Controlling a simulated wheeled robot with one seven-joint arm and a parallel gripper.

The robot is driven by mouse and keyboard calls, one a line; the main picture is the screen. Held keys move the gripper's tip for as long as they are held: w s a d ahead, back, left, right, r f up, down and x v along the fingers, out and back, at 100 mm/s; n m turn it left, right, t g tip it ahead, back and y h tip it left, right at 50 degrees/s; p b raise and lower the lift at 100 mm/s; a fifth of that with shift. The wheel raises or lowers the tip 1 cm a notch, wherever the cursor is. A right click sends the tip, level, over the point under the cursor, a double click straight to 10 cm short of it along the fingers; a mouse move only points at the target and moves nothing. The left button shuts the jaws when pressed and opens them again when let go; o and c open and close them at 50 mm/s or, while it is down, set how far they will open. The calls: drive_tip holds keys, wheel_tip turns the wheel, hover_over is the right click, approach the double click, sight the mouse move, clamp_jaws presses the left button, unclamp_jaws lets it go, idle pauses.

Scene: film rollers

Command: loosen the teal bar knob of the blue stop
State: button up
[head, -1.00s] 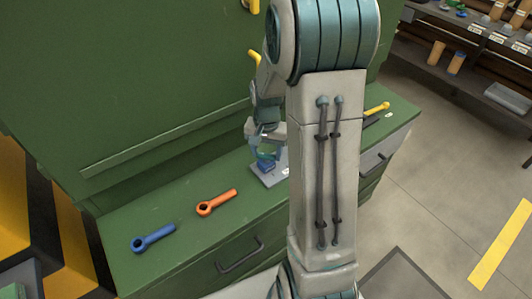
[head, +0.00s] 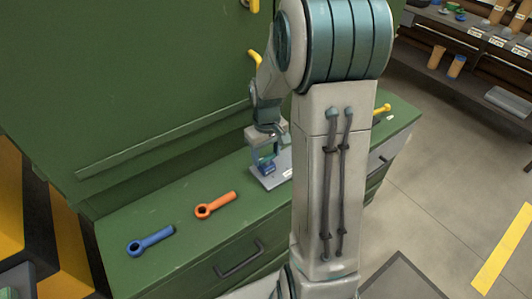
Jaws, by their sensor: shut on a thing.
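The blue stop (head: 267,169) sits on a pale grey plate (head: 268,183) on the green bench top, left of my forearm. My gripper (head: 266,158) points down right above the stop, with its fingers shut on the teal bar knob. The knob is small and mostly hidden between the fingers, so its angle cannot be told. My forearm covers the right part of the plate.
An orange wrench (head: 215,205) and a blue wrench (head: 150,241) lie on the bench top (head: 182,222) to the left. A yellow-handled tool (head: 382,109) lies at its right end. A green upright panel (head: 140,80) stands behind. Shelves (head: 470,60) stand far right.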

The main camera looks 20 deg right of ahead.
sight(266, 157)
drive_tip(key=shift+n, duration=0.5)
drive_tip(key=o, duration=1)
wheel_tip(266, 157, up, 14)
drive_tip(key=shift+f, duration=0.1)
